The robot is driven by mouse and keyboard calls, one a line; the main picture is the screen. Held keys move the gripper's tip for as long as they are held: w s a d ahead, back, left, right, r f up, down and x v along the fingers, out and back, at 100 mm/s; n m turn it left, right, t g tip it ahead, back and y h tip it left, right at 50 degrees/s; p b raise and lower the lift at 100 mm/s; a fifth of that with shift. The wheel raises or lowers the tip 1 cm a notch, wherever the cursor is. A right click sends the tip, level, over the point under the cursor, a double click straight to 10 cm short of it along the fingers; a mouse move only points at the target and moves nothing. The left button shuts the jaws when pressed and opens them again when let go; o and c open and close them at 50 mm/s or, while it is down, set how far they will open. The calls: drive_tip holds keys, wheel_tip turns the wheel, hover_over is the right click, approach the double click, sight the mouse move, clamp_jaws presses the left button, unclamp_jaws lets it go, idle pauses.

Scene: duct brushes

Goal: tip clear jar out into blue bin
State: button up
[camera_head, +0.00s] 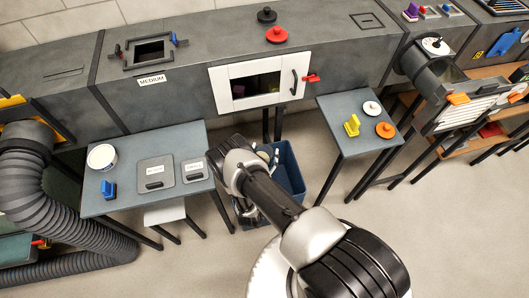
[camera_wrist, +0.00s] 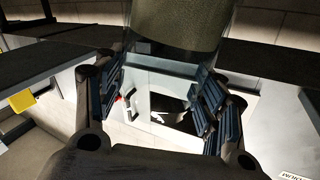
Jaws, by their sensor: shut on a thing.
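The clear jar (camera_wrist: 160,72) is between the fingers of my gripper (camera_wrist: 155,100) in the wrist view, and the fingers are shut on its sides. A dull olive-brown filling (camera_wrist: 180,22) shows in the jar at the top of that picture. I cannot tell how far the jar is tilted. The blue bin (camera_head: 291,170) stands on the floor between the two tables in the head view. My arm passes over the bin and hides its left part. My gripper and the jar are mostly hidden behind the arm there.
The left table (camera_head: 120,204) holds a white bowl (camera_head: 102,156), a blue brush (camera_head: 108,189) and two grey plates. The right table (camera_head: 342,106) holds a yellow brush (camera_head: 352,125) and two discs. The duct with its white-framed window (camera_head: 222,94) stands behind the bin.

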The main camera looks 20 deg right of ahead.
sight(262, 156)
drive_tip(key=m, duration=0.1)
drive_tip(key=f+m, duration=0.1)
drive_tip(key=m, duration=0.1)
drive_tip(key=f+m, duration=0.1)
drive_tip(key=m, duration=0.1)
drive_tip(key=shift+w+a+f+b, duration=0.15)
drive_tip(key=shift+a+f+b, duration=0.05)
drive_tip(key=shift+a+b, duration=0.15)
drive_tip(key=m, duration=0.1)
drive_tip(key=f+m, duration=0.1)
drive_tip(key=m, duration=0.1)
drive_tip(key=f+m, duration=0.1)
drive_tip(key=shift+w+a+m, duration=0.1)
drive_tip(key=shift+a+m, duration=0.2)
drive_tip(key=shift+m, duration=0.1)
drive_tip(key=m, duration=0.1)
drive_tip(key=f+m, duration=0.1)
drive_tip(key=m, duration=0.1)
drive_tip(key=f+m, duration=0.1)
drive_tip(key=shift+w+a+m+b, duration=0.1)
drive_tip(key=shift+m+b, duration=0.3)
wheel_tip(262, 156, down, 3)
drive_tip(key=m, duration=0.6)
drive_tip(key=shift+r, duration=0.2)
